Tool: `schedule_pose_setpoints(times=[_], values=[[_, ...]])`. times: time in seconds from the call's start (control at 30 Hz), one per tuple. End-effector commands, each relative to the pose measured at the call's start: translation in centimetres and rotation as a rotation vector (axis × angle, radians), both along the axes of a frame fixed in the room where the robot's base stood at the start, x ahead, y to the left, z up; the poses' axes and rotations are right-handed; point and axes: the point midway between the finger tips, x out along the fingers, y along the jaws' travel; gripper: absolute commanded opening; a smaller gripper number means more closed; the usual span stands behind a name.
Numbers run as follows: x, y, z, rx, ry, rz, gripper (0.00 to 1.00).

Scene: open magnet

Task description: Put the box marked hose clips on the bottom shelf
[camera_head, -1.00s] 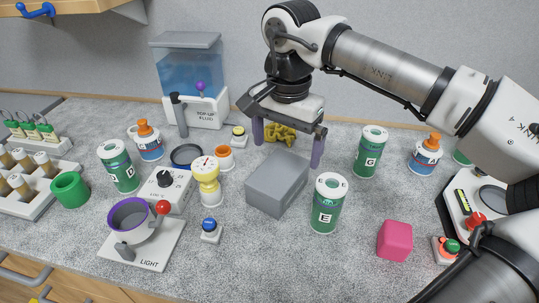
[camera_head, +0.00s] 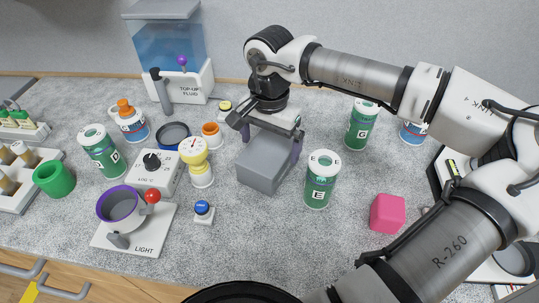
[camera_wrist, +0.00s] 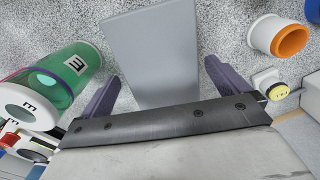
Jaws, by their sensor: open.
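A plain grey box (camera_head: 266,160) stands on the speckled worktop near its middle. No words can be read on the sides I see, so I cannot tell whether it is the one marked hose clips. My gripper (camera_head: 270,143) is at the box's top, its purple fingers apart on either side of it. In the wrist view the grey box (camera_wrist: 155,50) lies between the open fingers (camera_wrist: 162,72), with gaps showing beside them. No shelf shows in the current views.
A green canister marked E (camera_head: 320,180) stands just right of the box. A yellow-and-white gauge (camera_head: 197,162) and an orange-rimmed white cup (camera_head: 212,134) stand to its left. A pink block (camera_head: 387,213) is at the right. The worktop in front of the box is fairly clear.

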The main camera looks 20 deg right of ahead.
Motion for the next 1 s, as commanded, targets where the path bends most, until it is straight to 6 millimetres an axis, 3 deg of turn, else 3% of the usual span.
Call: schedule_pose_setpoints(times=[0.3, 0.57, 0.9, 1.0], values=[[0.0, 0.1, -3.9, 0.001, 0.002, 0.001, 1.00], [0.0, 0.0, -4.3, 0.000, 0.000, 0.001, 1.00], [0.0, 0.0, -4.3, -0.001, 0.001, 0.001, 0.56], [0.1, 0.0, -4.2, 0.000, 0.000, 0.001, 0.49]])
